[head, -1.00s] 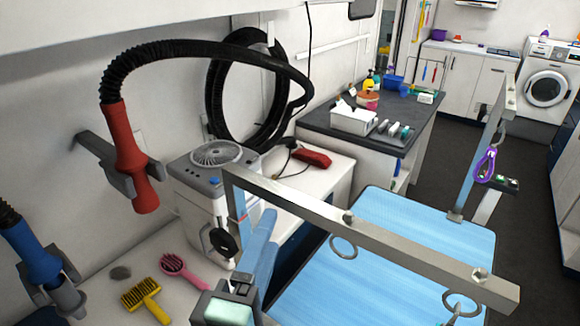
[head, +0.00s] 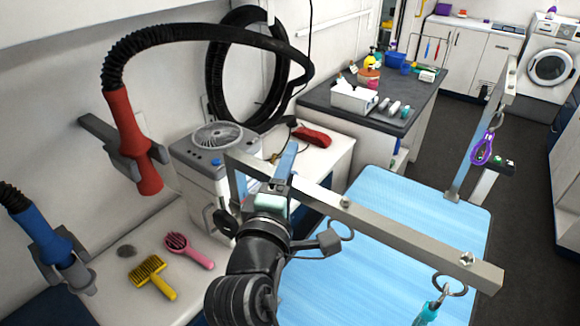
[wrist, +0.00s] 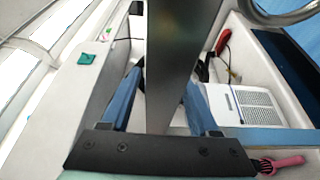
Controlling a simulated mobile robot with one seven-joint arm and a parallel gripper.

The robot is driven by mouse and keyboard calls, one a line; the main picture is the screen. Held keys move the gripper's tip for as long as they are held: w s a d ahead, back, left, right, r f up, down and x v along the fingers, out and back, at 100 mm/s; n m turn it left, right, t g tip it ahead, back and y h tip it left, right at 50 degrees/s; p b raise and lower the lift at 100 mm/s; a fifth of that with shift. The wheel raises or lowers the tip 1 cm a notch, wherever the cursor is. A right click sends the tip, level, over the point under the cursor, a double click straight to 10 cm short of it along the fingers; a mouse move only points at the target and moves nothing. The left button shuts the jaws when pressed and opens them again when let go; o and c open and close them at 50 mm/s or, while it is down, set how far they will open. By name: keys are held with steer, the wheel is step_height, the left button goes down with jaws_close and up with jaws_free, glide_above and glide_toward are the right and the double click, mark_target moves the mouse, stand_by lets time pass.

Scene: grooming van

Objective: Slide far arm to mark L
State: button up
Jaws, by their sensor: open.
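Two metal grooming arms stand at the blue table (head: 400,235). The farther arm (head: 482,130) is an upright at the right edge of the table, with a purple loop (head: 482,148) hanging from it. The nearer arm (head: 385,222) has a long bar crossing above the table, with rings under it. My gripper (head: 287,160) is by the left end of that nearer bar, well away from the farther arm. In the wrist view its blue fingers (wrist: 160,105) are open, with a grey metal bar (wrist: 175,60) between them. Contact cannot be told. No mark L is readable.
A grey-white fan unit (head: 205,160), a red clipper (head: 312,135), a pink brush (head: 185,248) and a yellow brush (head: 150,275) are on the left counter. Red (head: 130,140) and blue (head: 45,245) dryer nozzles hang at the left. Dark floor is clear at the right.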

jaws_close()
stand_by(1.4)
